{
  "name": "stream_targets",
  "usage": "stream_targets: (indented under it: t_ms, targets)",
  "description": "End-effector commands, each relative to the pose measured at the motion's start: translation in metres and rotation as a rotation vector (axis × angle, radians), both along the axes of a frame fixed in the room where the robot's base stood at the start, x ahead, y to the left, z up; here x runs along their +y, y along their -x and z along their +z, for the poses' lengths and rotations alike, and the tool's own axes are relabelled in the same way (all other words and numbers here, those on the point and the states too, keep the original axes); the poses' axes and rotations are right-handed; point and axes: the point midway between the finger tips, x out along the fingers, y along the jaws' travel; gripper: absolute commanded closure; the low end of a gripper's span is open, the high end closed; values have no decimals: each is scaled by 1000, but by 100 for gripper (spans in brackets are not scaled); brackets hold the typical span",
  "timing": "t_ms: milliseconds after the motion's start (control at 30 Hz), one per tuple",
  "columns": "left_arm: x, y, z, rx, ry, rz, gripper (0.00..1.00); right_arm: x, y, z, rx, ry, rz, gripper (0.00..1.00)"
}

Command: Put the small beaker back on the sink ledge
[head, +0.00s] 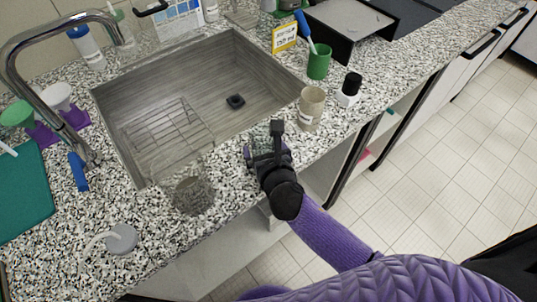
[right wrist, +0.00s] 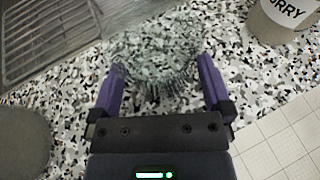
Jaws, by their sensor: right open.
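The small beaker (right wrist: 158,58) is clear glass and stands on the speckled ledge, with the stone showing through it. In the right wrist view it is at the tips of my right gripper (right wrist: 160,75), whose purple fingers are open on either side of it. I cannot tell whether they touch the glass. In the head view my right gripper (head: 265,150) is over the front ledge of the sink (head: 205,75) and largely hides this beaker. A larger clear glass vessel (head: 192,192) stands on the ledge to the left. My left gripper is not in view.
A beige labelled cup (head: 311,108) and a black-capped bottle (head: 349,89) stand on the ledge to the right. A wire rack (head: 165,135) lies in the sink. A tap (head: 50,30) arches at the left. A grey-topped item (head: 122,239) is near the front left.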

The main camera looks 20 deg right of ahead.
Motion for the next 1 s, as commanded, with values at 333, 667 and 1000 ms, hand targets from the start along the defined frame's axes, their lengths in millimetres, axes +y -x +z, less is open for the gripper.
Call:
stream_targets:
  t_ms: [333,667,1000]
  targets:
    - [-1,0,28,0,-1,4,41,3,76,34,4,-1,2,0]
    - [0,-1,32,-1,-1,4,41,4,110,47,0,0,0,0]
    - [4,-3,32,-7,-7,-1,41,-45,217,-178,508,-1072,-994,0]
